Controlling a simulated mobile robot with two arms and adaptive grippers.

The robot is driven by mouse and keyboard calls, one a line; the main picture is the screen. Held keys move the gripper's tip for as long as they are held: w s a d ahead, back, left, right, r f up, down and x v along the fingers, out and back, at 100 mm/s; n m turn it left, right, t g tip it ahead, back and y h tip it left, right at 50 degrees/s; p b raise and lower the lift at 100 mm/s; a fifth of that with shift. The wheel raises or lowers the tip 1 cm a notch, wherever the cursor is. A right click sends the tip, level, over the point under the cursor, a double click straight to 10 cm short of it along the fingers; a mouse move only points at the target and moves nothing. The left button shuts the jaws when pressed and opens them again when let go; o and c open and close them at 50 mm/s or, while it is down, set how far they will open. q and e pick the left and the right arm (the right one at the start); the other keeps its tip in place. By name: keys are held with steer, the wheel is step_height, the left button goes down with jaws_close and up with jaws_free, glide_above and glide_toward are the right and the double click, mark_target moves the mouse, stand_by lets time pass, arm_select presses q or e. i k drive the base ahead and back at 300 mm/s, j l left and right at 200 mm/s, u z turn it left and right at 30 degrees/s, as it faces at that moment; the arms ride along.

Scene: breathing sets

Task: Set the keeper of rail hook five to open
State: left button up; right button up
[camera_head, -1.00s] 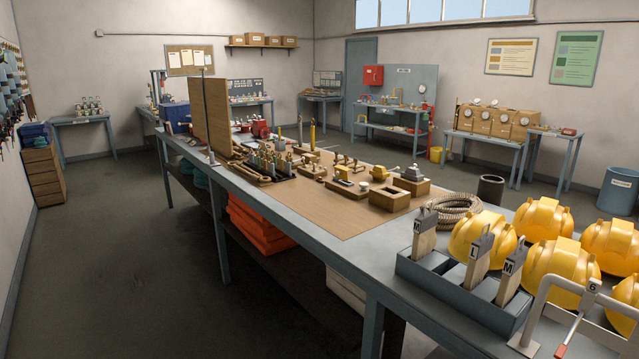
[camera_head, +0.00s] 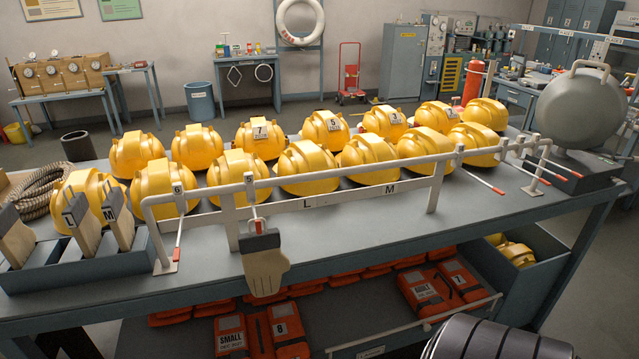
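A white rail (camera_head: 340,178) runs along the near edge of the bench, with numbered hooks and red-tipped keeper levers. The hook post at the left end carries a plate reading 6 (camera_head: 178,188), and its red-tipped lever (camera_head: 178,240) hangs down. The hook to its right (camera_head: 250,182) has a plate I cannot read clearly. A beige paddle with a dark top (camera_head: 264,268) hangs below that hook, with a red-tipped lever (camera_head: 258,226) just above it. More red-tipped levers (camera_head: 484,181) slant out at the right end; their numbers are unreadable.
Yellow helmets (camera_head: 310,168) fill the bench behind the rail. A grey divided tray (camera_head: 70,276) with upright paddles stands at the left. A large grey tank (camera_head: 580,108) stands at the right end. Orange packs (camera_head: 432,290) lie on the lower shelf.

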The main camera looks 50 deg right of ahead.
mark_target(258, 222)
steer(key=z, duration=1.2)
steer(key=l, duration=0.1)
steer(key=u, duration=0.05)
